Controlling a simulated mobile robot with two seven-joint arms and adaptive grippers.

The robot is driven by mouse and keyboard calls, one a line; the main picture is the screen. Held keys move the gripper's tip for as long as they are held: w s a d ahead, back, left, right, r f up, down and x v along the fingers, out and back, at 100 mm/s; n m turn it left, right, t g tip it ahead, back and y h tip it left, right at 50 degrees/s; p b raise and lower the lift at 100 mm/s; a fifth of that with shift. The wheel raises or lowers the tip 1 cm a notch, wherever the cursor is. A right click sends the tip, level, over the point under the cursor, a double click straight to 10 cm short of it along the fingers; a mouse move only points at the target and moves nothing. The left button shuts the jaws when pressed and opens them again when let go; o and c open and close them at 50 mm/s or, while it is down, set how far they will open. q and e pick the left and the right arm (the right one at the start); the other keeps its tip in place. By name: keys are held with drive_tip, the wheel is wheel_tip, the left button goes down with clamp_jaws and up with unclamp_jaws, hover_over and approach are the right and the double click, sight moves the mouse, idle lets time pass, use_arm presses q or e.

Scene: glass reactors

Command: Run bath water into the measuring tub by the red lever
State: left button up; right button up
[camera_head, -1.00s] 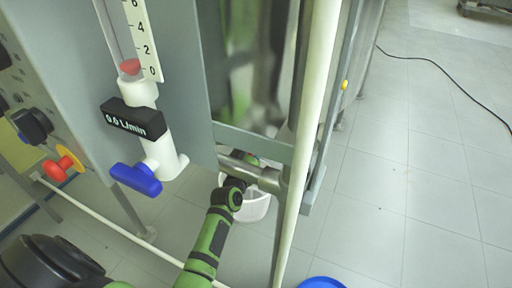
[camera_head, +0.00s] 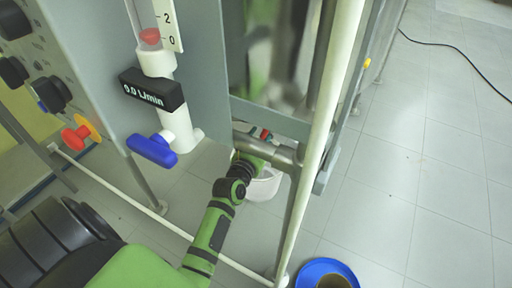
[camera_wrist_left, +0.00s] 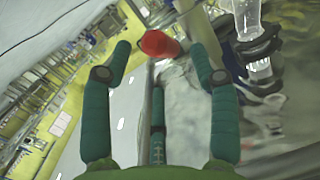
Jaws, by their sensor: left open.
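The red lever (camera_wrist_left: 158,43) shows in the wrist view as a red cylinder end between my left fingertips. Only a small red bit (camera_head: 267,134) shows behind the steel pipe in the head view. My left gripper (camera_wrist_left: 161,49) is open, with a finger on either side of the red end; I cannot tell whether they touch it. In the head view the pipe hides most of the gripper. A white tub (camera_head: 264,186), probably the measuring tub, shows below the pipe, partly hidden by my left arm. My right gripper is not in view.
A blue lever (camera_head: 152,149) sits under a flow meter display (camera_head: 153,91) reading 0.0 L/min. A red knob (camera_head: 75,140) on a yellow base is at left. The steel pipe (camera_head: 272,153) and a pale upright pole (camera_head: 335,90) crowd the arm. A round blue-rimmed thing (camera_head: 304,274) is low down.

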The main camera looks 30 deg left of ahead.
use_arm(q)
drive_tip(key=s+d, duration=0.1)
drive_tip(key=s, duration=0.5)
drive_tip(key=shift+s+r, duration=0.4)
drive_tip(key=shift+r, duration=0.05)
